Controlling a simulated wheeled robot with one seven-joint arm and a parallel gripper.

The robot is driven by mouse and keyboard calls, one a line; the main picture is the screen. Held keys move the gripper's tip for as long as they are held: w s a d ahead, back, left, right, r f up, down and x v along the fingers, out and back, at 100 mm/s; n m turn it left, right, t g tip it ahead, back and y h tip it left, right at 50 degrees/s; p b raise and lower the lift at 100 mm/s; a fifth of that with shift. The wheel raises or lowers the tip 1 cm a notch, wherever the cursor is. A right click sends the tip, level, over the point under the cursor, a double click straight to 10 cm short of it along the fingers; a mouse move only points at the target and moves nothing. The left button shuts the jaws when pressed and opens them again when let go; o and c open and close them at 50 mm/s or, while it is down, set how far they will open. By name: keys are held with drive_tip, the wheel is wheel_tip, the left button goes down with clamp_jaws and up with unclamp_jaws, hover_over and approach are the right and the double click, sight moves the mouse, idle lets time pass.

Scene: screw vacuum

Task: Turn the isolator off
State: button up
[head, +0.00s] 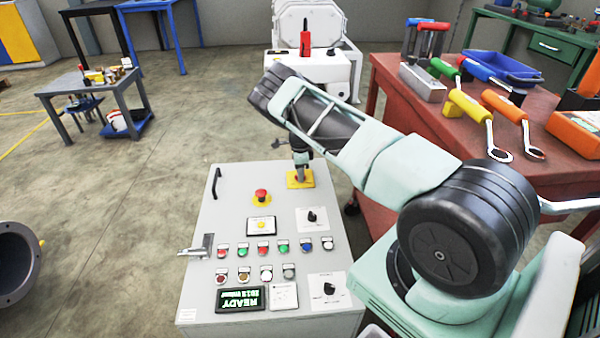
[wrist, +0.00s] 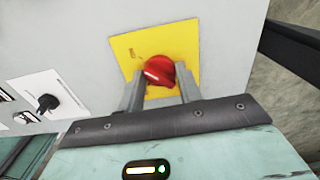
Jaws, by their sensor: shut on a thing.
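The isolator is a red rotary knob (wrist: 158,71) on a square yellow plate (wrist: 125,48). In the head view the yellow plate (head: 293,180) sits near the top right of the grey control panel (head: 232,190). My gripper (wrist: 160,84) reaches the knob from above, with one finger on each side of it, and is shut on it. In the head view my gripper (head: 302,172) hides most of the knob. A small "ON" or "OFF" style mark on the plate is too blurred to read.
A red emergency button (head: 261,195), a black selector switch (head: 311,217), rows of coloured buttons and a green-lit display (head: 240,298) are on the same panel. A red workbench (head: 440,125) with tools stands to the right. Open floor lies to the left.

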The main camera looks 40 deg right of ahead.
drive_tip(key=n+b, duration=0.1)
drive_tip(key=n, duration=0.7)
drive_tip(key=shift+n, duration=0.3)
drive_tip(key=n, duration=0.4)
drive_tip(key=shift+n+b, duration=0.3)
drive_tip(key=shift+b, duration=0.1)
drive_tip(key=n, duration=0.4)
drive_tip(key=shift+n, duration=0.3)
drive_tip(key=o, duration=1)
